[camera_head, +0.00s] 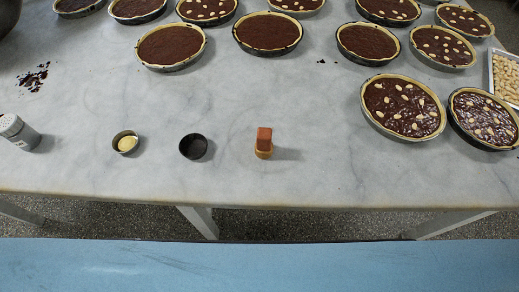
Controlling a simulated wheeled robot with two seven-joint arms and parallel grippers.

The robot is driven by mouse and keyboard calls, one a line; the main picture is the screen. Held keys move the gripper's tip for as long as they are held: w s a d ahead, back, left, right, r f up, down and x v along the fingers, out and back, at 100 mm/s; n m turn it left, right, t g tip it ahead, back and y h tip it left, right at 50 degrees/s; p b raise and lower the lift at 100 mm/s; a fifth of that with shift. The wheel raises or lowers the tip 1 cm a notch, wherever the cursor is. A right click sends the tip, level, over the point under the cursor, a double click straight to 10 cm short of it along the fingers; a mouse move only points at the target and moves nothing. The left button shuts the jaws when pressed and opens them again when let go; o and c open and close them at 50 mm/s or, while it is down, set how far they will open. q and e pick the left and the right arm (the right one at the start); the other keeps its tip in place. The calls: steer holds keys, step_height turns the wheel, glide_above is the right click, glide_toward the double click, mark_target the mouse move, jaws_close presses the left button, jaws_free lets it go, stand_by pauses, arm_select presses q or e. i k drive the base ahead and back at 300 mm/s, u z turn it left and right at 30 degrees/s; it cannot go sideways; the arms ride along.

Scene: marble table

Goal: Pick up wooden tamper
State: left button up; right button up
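A small upright reddish-brown object with a tan round base, likely the wooden tamper (264,143), stands on the marble table (230,175) right of the middle, near the front edge. Nothing touches it. Neither of my grippers shows in the head view.
Left of the tamper stand a small dark cup (193,147), a small pale-filled cup (125,142) and a metal shaker (18,132). Several chocolate tarts (171,46) fill the back and right. A tray of nuts (507,76) is at the right edge. Dark crumbs (33,78) lie at left.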

mark_target(264, 146)
steer(key=u, duration=1.65)
steer(key=k, duration=0.75)
steer(key=z, duration=1.1)
steer(key=i, duration=0.5)
